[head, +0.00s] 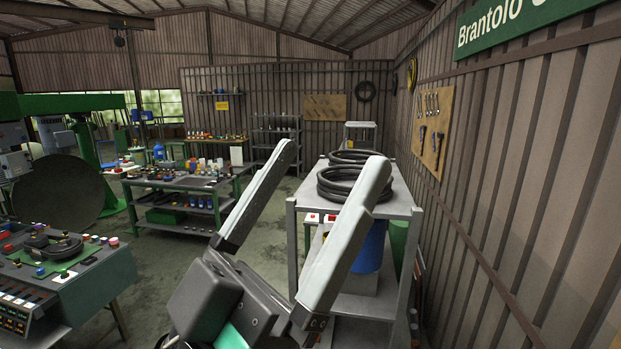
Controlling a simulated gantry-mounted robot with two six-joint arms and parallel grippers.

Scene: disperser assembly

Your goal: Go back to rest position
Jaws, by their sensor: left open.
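My left gripper (316,197) rises from the bottom middle of the head view. Its two long pale fingers stand wide apart, and nothing is between them. It is open and empty, raised in front of a metal shelf rack. My right gripper does not show in this view.
The metal rack (402,204) stands just behind my left gripper, with black hose coils (345,184) on top and a blue drum (370,250) inside. A ribbed wall (530,190) closes the right side. A control table (95,270) stands at left. Open floor (165,255) lies between.

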